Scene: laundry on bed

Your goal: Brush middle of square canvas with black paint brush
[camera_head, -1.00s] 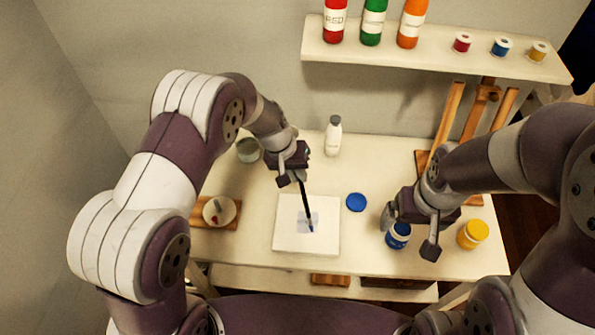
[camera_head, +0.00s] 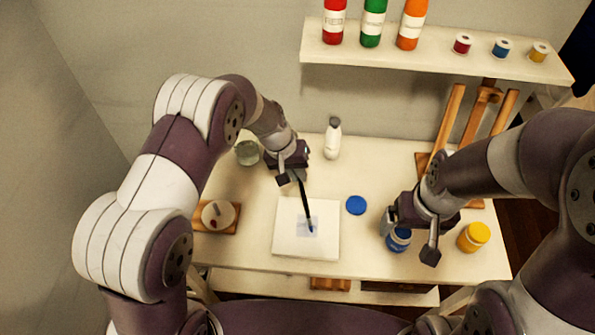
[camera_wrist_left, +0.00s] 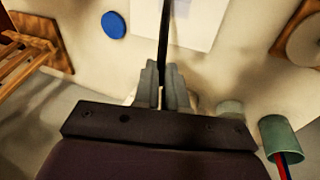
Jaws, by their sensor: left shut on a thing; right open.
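The white square canvas (camera_head: 290,242) lies flat on the table, with a pale blue patch (camera_head: 306,224) near its middle. The black paint brush (camera_head: 305,202) slants down from my left gripper (camera_head: 290,176); its tip is at the patch, but I cannot tell whether it presses on it. In the left wrist view my left gripper (camera_wrist_left: 168,88) is shut on the brush (camera_wrist_left: 165,35), and part of the canvas (camera_wrist_left: 195,20) shows beyond. My right gripper (camera_head: 410,232) is open, over or beside the blue paint jar (camera_head: 398,241), which it partly hides.
A blue lid (camera_head: 356,204) lies right of the canvas. A wooden palette (camera_head: 230,222) lies left. An easel (camera_head: 470,120) stands back right.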

